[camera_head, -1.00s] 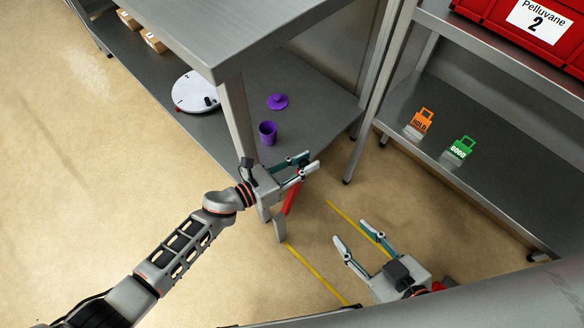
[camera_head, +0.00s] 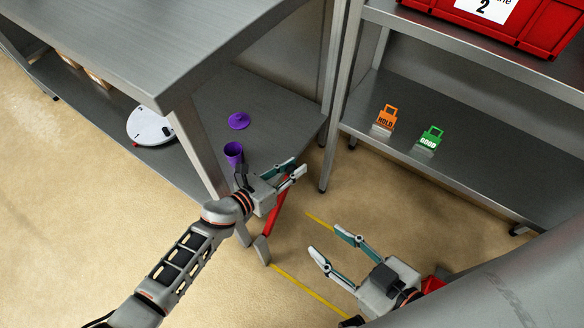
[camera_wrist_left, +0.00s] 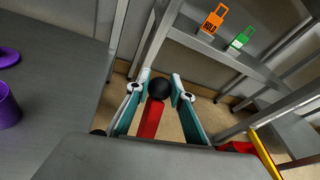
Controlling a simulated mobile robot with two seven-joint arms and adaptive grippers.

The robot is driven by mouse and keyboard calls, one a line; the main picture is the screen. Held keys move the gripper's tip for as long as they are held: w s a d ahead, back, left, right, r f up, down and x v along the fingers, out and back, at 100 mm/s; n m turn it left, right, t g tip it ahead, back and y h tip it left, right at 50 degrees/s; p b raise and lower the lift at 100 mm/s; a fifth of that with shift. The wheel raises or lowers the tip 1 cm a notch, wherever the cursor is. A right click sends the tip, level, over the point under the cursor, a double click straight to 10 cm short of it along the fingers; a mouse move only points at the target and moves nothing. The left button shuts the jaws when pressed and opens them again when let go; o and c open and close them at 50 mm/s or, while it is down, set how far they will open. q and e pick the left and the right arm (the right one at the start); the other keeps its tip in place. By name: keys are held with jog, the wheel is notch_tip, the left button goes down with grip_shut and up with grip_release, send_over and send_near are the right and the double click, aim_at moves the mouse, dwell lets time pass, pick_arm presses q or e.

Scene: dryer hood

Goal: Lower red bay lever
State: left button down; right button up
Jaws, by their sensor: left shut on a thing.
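The red lever (camera_head: 274,213) rises at a tilt from a grey bracket (camera_head: 262,249) low by the table leg. In the left wrist view, the red lever (camera_wrist_left: 151,121) ends in a round black knob (camera_wrist_left: 159,89). My left gripper (camera_head: 297,169) is at the lever's upper end; in its wrist view the left gripper (camera_wrist_left: 162,78) has its fingers on both sides of the knob, shut on it. In the head view the knob is hidden behind the fingers. My right gripper (camera_head: 326,241) is open and empty, lower and to the right, apart from the lever.
A steel table (camera_head: 120,40) with a lower shelf holds a purple cup (camera_head: 233,151), a purple lid (camera_head: 238,121) and a white disc (camera_head: 146,125). A steel rack (camera_head: 470,185) at right bears orange (camera_head: 386,119) and green (camera_head: 431,139) tags and a red bin (camera_head: 540,40). Yellow lines (camera_head: 308,287) mark the floor.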

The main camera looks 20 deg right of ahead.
pick_arm(q)
jog(key=shift+f, duration=0.1)
jog(key=c, duration=1.8)
grip_release()
jog(key=shift+o, duration=0.2)
jog(key=shift+a+r, duration=0.1)
jog(key=shift+r, duration=3.8)
jog(key=shift+d+r, duration=0.2)
jog(key=shift+r, duration=0.5)
jog(key=shift+a+r, duration=0.15)
jog(key=shift+r, duration=0.25)
